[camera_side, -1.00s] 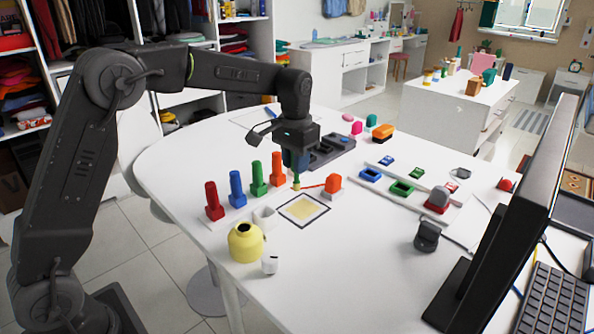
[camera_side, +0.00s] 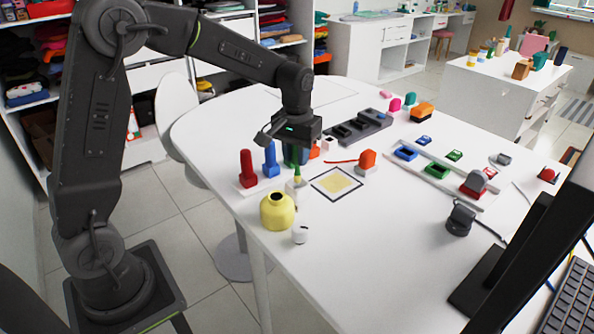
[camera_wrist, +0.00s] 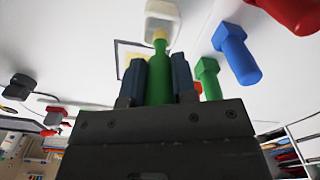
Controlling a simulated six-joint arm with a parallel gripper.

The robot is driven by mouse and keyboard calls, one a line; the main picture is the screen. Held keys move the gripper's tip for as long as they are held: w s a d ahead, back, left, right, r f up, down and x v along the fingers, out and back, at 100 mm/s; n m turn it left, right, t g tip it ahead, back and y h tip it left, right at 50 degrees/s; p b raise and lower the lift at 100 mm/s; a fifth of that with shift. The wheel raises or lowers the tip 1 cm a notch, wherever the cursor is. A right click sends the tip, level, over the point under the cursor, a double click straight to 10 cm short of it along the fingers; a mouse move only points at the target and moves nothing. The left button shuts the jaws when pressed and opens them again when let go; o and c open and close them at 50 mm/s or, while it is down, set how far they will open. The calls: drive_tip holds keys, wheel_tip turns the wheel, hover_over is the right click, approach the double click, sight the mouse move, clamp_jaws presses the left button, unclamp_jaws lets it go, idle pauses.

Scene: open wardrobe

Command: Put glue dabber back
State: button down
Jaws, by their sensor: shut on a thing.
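My gripper (camera_side: 296,155) is shut on the green glue dabber (camera_wrist: 159,75), which points down between its two blue-grey fingers. The dabber's yellow tip (camera_wrist: 160,36) is visible in the wrist view and overlaps the edge of a small white holder (camera_wrist: 162,18). In the side view the holder (camera_side: 297,189) stands directly below the dabber. The tip looks at or just above the holder's top; I cannot tell whether they touch. The square glue-coloured patch with a dark border (camera_side: 336,184) lies right of the holder.
A yellow pot (camera_side: 277,210) and a small white cup (camera_side: 299,234) stand in front of the holder. Red (camera_side: 247,168) and blue (camera_side: 270,160) upright pieces stand close on the left.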

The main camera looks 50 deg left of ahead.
sight(297, 182)
drive_tip(key=shift+f, duration=2)
drive_tip(key=c, duration=0.9)
unclamp_jaws()
drive_tip(key=shift+f, duration=0.1)
wheel_tip(297, 182, up, 12)
drive_tip(key=shift+s+r, duration=0.1)
drive_tip(key=shift+r, duration=0.05)
drive_tip(key=s+d+m+t, duration=0.1)
drive_tip(key=s+d+t, duration=0.1)
drive_tip(key=s, duration=0.5)
drive_tip(key=s+d+m+t, duration=0.1)
drive_tip(key=s+d+m, duration=0.1)
drive_tip(key=s, duration=0.5)
drive_tip(key=s+d+r+m+t, duration=0.1)
drive_tip(key=s+d+t, duration=0.1)
drive_tip(key=s, duration=0.6)
drive_tip(key=shift+s+d+r+m+t, duration=0.1)
drive_tip(key=shift+d+m+t, duration=0.05)
drive_tip(key=shift+m+t, duration=0.15)
